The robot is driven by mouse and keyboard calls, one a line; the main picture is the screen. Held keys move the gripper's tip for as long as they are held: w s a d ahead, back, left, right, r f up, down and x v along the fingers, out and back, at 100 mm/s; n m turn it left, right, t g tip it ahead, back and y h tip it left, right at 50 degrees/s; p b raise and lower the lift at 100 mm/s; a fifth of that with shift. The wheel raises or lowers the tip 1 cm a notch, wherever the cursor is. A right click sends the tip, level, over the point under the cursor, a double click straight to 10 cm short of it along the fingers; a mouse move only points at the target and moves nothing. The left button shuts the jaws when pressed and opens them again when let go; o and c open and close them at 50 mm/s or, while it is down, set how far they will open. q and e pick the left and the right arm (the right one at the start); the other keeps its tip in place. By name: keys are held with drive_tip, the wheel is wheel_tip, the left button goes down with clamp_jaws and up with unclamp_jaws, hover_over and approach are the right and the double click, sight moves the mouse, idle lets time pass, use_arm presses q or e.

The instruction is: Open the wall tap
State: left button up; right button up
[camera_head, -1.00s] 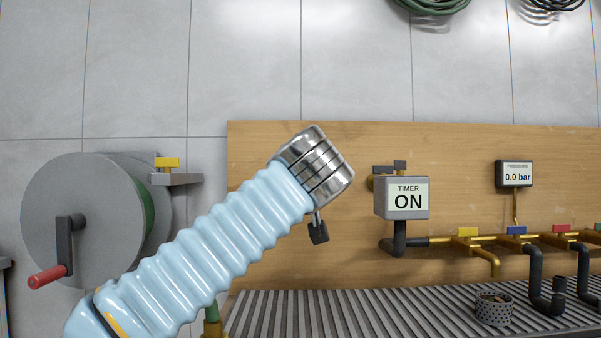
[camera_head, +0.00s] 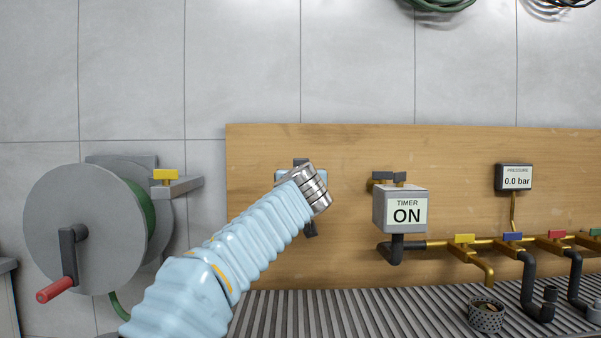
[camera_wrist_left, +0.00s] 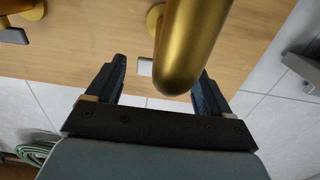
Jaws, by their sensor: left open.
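My left gripper (camera_head: 288,177) is up against the wooden board, mostly hidden behind my blue-sleeved wrist in the head view. In the left wrist view, my left gripper (camera_wrist_left: 161,68) is open, with a dark finger on each side of a rounded brass tap body (camera_wrist_left: 190,50). A small grey piece (camera_wrist_left: 145,67), apparently the tap's lever, shows between the left finger and the brass. In the head view, a dark piece of the wall tap (camera_head: 300,162) rises above the gripper; the rest is hidden. I cannot tell whether the fingers touch the tap. My right gripper is not in view.
Right of the gripper, a timer box (camera_head: 406,210) reading ON hangs under a second tap (camera_head: 381,177). A pressure gauge (camera_head: 515,178) reads 0.0 bar. A hose reel (camera_head: 85,230) with a red crank handle stands at left. A ribbed tray (camera_head: 350,315) runs below.

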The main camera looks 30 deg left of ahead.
use_arm(q)
drive_tip(key=shift+c, duration=0.2)
drive_tip(key=c, duration=1)
